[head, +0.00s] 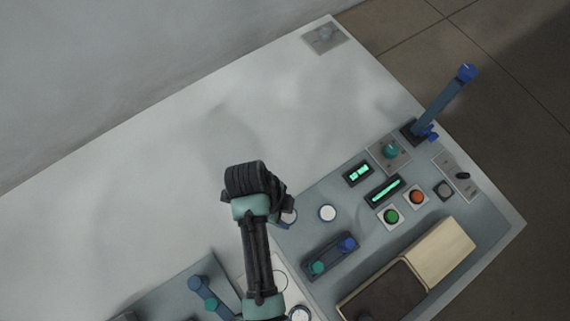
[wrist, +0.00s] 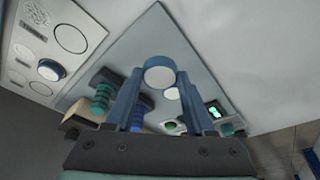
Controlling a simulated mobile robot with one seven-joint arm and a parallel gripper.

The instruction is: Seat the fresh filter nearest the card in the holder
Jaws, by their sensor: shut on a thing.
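My gripper (wrist: 160,88) is shut on a white-topped filter with a blue side (wrist: 160,74), held between its blue fingertips. Another white disc (head: 327,213) sits on the console. A pale panel (head: 277,262) with ring outlines lies below and also shows in the wrist view (wrist: 22,62), with a white disc (wrist: 50,70) on it. I cannot identify the card or the holder.
A dark block with teal and blue knobs (head: 332,258) stands on the console, beside an open beige-lidded box (head: 440,250). Buttons, lit displays (head: 385,190) and a tall blue lever (head: 447,98) are at the right.

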